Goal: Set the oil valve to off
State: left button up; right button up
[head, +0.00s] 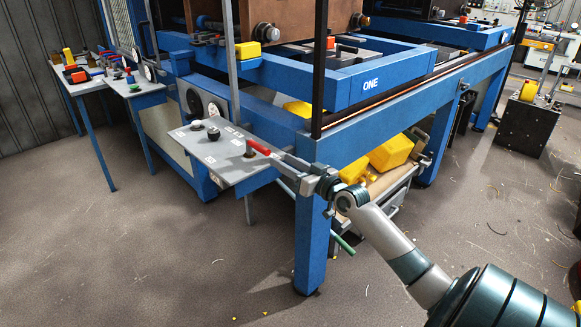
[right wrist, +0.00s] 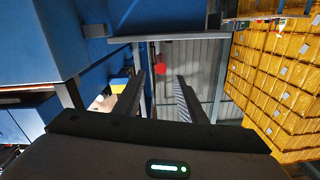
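A grey panel (head: 215,163) juts from the blue frame. A red lever handle (head: 259,147), which looks like the oil valve, sits near its right edge above a small dark stem. My right gripper (head: 283,158) reaches in from the right, its fingertips at or very near the lever's right end; I cannot tell whether they touch. In the right wrist view the fingers (right wrist: 160,78) stand apart, with a red round shape (right wrist: 161,68) showing between and beyond their tips. My left gripper is not in view.
A blue post (head: 311,235) rises right beside my right gripper. Yellow cans (head: 391,153) lie on a low shelf under the frame. Small tables (head: 88,87) with parts stand at the left. Floor in front is open.

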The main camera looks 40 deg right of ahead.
jog(key=shift+s, duration=0.9)
jog(key=s+a+f+g, duration=0.2)
jog(key=s+a+f, duration=0.2)
jog(key=f, duration=0.9)
jog(key=s+a+f+g, duration=0.2)
jog(key=s+a+f, duration=0.2)
jog(key=f, duration=1)
jog(key=s+a+f+g, duration=0.2)
jog(key=s+a+f, duration=0.15)
jog(key=f, duration=0.95)
jog(key=s+a+f+n+g+y, duration=0.1)
jog(key=s+a+f+n+g, duration=0.3)
jog(key=s+a+f, duration=1.8)
jog(key=s+a+g, duration=0.1)
jog(key=s+a, duration=0.1)
jog(key=a, duration=0.1)
jog(key=shift+g, duration=0.3)
